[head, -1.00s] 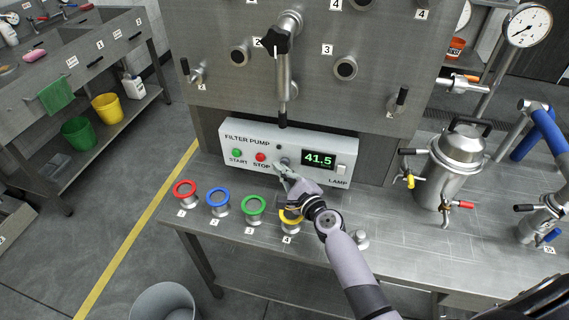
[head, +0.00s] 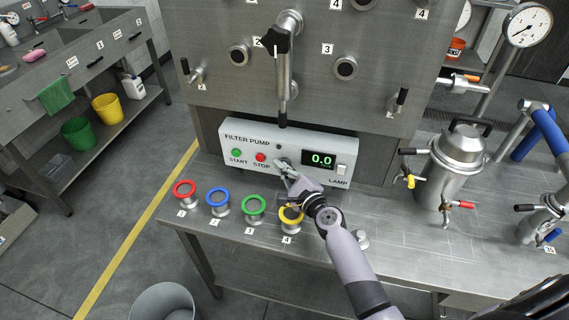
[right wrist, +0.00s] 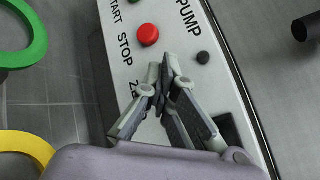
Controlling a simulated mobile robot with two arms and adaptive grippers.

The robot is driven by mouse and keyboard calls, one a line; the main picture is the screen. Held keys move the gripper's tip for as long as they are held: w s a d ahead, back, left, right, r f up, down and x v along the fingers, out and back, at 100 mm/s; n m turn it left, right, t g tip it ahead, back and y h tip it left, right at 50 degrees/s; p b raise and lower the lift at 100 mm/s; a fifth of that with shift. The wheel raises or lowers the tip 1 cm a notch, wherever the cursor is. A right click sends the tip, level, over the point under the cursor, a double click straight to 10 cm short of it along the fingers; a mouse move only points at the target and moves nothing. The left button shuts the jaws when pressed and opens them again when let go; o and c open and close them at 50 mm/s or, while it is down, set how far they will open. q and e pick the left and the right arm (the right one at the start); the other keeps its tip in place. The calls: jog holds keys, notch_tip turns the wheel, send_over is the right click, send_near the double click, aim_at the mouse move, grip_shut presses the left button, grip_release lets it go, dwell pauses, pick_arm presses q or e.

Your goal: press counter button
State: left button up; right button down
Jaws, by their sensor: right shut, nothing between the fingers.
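The white filter pump panel (head: 235,145) stands at the back of the bench under the steel wall. Its counter display (head: 321,160) reads 0.0 in green digits. A green START button (head: 236,153) and a red STOP button (head: 261,157) are on its left; the STOP button also shows in the right wrist view (right wrist: 148,35). My right gripper (head: 281,164) is shut and empty, its fingertips at the panel face between STOP and the display. In the right wrist view the fingertips (right wrist: 166,72) cover the spot beside a partly hidden label starting "ZE". The button there is hidden. My left gripper is out of view.
Red (head: 185,190), blue (head: 218,199), green (head: 253,206) and yellow-ringed (head: 291,215) fittings stand along the bench front, close to my right arm. A lamp switch (head: 341,170) is right of the display. A steel vessel (head: 455,165) stands further right.

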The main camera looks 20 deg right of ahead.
jog(key=shift+s, duration=0.15)
jog(key=shift+s+a, duration=0.45)
jog(key=shift+s, duration=0.15)
jog(key=s+a, duration=0.1)
jog(key=s, duration=0.1)
jog(key=s+a, duration=0.1)
jog(key=s, duration=0.1)
jog(key=shift+a+p, duration=0.4)
dwell(0.7)
